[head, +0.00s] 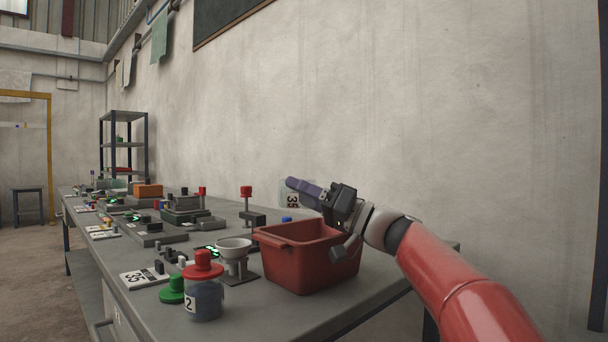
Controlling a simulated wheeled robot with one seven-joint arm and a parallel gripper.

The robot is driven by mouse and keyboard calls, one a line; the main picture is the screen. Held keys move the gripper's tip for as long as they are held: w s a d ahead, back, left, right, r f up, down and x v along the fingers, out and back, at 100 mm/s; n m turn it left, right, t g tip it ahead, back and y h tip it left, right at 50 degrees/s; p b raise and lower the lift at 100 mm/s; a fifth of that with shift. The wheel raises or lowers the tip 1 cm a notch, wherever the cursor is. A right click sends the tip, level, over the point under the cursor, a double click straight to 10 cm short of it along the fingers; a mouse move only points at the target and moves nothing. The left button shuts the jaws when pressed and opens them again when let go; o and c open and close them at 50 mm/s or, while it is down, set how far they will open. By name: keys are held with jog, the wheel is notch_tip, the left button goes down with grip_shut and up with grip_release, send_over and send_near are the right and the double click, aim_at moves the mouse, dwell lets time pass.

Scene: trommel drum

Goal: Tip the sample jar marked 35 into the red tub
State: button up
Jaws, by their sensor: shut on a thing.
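My gripper (318,193) is at the upper right of the red tub, above its rim, and is shut on the sample jar marked 35 (292,199). The jar is pale and see-through, with a white label reading 35. A dark purple-blue finger crosses in front of it and hides part of it. I cannot tell its exact tilt or how much is in it. The red tub (300,268) stands on the bench below the gripper. Its inside floor is hidden from this angle.
A jar marked 2 (204,300) with a red lid stands at the bench's front, beside a green knob-topped lid (172,291). A white bowl on a stand (234,250) is left of the tub. A card marked 35 (140,277) lies further left. Several devices crowd the bench behind.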

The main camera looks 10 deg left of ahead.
jog(key=shift+s+a+r+n+g+h+p, duration=0.1)
jog(key=shift+s+r+n+g+h+p, duration=0.15)
jog(key=shift+r+h+p, duration=0.55)
jog(key=r+p, duration=0.1)
jog(key=p, duration=0.2)
jog(key=shift+a+r+n+h, duration=0.1)
jog(key=shift+n+h, duration=0.15)
jog(key=shift+h, duration=0.15)
jog(key=h+p, duration=0.1)
jog(key=p, duration=0.1)
jog(key=r+g+h+p, duration=0.1)
jog(key=p, duration=0.2)
jog(key=shift+a+r+n, duration=0.15)
jog(key=shift+a+n, duration=0.05)
jog(key=shift+n, duration=0.1)
jog(key=shift+h+p, duration=0.6)
jog(key=shift+p, duration=0.15)
jog(key=shift+a, duration=0.1)
jog(key=r+p, duration=0.1)
jog(key=p, duration=0.1)
jog(key=shift+r+h+p, duration=0.15)
jog(key=shift+h+p, duration=0.2)
jog(key=shift+h, duration=0.35)
jog(key=shift+a+r+n+g+h, duration=0.1)
jog(key=shift+r+n+g+h, duration=0.1)
jog(key=shift+r+h, duration=0.45)
jog(key=shift+r+n+g+h, duration=0.1)
jog(key=shift+r+n+h, duration=0.15)
jog(key=shift+h, duration=0.6)
jog(key=shift+r, duration=0.1)
